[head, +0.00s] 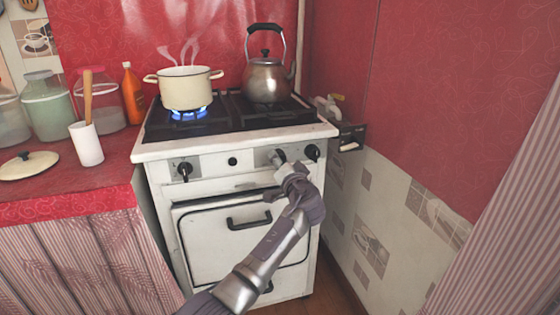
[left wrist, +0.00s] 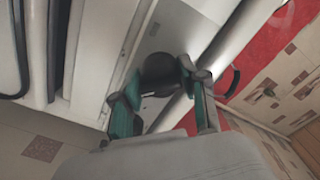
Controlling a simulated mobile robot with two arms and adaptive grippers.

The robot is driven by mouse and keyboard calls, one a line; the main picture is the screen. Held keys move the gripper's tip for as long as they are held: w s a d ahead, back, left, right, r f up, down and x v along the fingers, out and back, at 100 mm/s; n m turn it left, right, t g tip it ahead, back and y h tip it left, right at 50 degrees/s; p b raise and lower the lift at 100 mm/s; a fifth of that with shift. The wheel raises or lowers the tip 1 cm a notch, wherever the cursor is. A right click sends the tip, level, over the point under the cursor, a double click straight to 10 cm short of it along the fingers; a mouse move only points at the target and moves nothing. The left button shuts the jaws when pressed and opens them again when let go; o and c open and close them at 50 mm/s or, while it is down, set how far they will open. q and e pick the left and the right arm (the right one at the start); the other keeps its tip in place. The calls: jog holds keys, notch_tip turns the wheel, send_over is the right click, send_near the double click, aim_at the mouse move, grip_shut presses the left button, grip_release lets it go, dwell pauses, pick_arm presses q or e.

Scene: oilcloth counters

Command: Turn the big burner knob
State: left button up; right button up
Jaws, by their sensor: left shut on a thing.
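The white stove (head: 220,188) has a front panel with a black knob (head: 184,170) at the left, a small black button (head: 232,161) and another black knob (head: 312,152) at the right end. My left gripper (head: 281,161) is at the panel just left of that right-end knob and covers most of what it holds. In the left wrist view my left gripper (left wrist: 160,78) has its two fingers on either side of a dark round knob (left wrist: 160,64), shut on it. The knob's pointer direction cannot be made out. My right gripper is not in view.
A cream pot (head: 184,90) steams over a blue flame (head: 188,113) on the left burner. A steel kettle (head: 266,80) stands at the right; no flame shows under it. The oven handle (head: 248,222) sticks out below the panel. A wall is close on the right.

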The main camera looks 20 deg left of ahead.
pick_arm(q)
jog(key=o, duration=1.1)
jog(key=shift+o, duration=0.2)
jog(key=shift+s+d, duration=0.1)
jog(key=v, duration=1.1)
jog(key=shift+s+d, duration=0.25)
jog(key=shift+s, duration=0.05)
